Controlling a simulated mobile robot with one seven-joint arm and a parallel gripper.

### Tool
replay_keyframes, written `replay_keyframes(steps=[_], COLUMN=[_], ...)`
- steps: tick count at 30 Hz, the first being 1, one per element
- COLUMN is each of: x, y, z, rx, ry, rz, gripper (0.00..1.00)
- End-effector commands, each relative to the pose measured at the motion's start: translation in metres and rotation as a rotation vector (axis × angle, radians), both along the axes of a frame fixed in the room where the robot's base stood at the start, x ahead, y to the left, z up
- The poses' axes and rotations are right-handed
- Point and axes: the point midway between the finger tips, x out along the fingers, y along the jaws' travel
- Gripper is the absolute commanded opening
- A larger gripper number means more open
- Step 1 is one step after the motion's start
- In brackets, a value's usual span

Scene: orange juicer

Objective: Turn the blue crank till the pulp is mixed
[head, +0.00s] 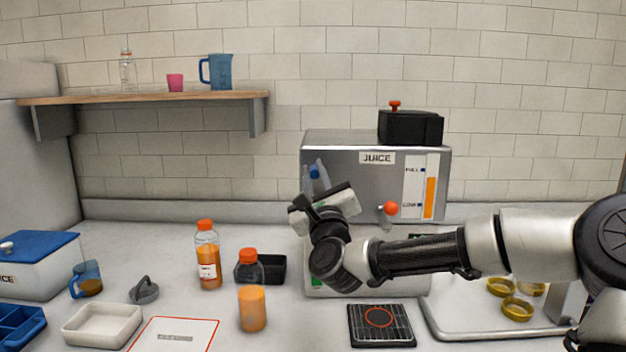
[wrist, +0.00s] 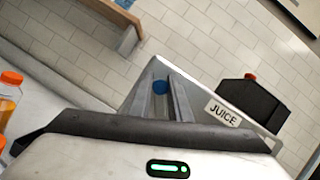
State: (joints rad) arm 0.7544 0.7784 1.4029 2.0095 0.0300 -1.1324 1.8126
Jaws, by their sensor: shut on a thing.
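The juicer (head: 340,152) is a grey metal box with a JUICE label and an orange level gauge; it also shows in the wrist view (wrist: 198,88). The blue crank (head: 314,171) is at the left of its front, mostly hidden by my gripper. In the wrist view the blue crank's knob (wrist: 160,87) shows between my two fingers. My gripper (head: 316,172) is shut on the crank, its fingers pointing at the juicer. The pulp itself cannot be seen directly.
An orange-knobbed lever (head: 391,208) is on the juicer's front, close to my gripper. A black box (head: 410,128) sits on top. Two juice bottles (head: 208,262) (head: 252,305) stand at left. A black grid plate (head: 381,325) lies in front. A tray with yellow lids (head: 460,325) is at right.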

Motion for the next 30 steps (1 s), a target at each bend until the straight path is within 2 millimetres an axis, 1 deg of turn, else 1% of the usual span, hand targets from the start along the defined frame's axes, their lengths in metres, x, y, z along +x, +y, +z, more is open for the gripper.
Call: replay_keyframes(steps=[2,16,17,18,20,30], x=[0.0003,0.0003,0.0002,0.0002,0.0001,-0.0021], y=[-0.0009,-0.0011,-0.0011,-0.001,-0.0009,-0.0014], z=[0.0026,0.0035,0.0036,0.0034,0.003,0.0006], rx=[0.015,0.027,0.027,0.027,0.027,0.025], ry=[-0.005,-0.005,-0.005,-0.005,-0.003,-0.001], rz=[-0.001,-0.001,-0.001,-0.001,0.0,0.0], gripper=[0.0,0.0,0.19,0.26,0.36,0.36])
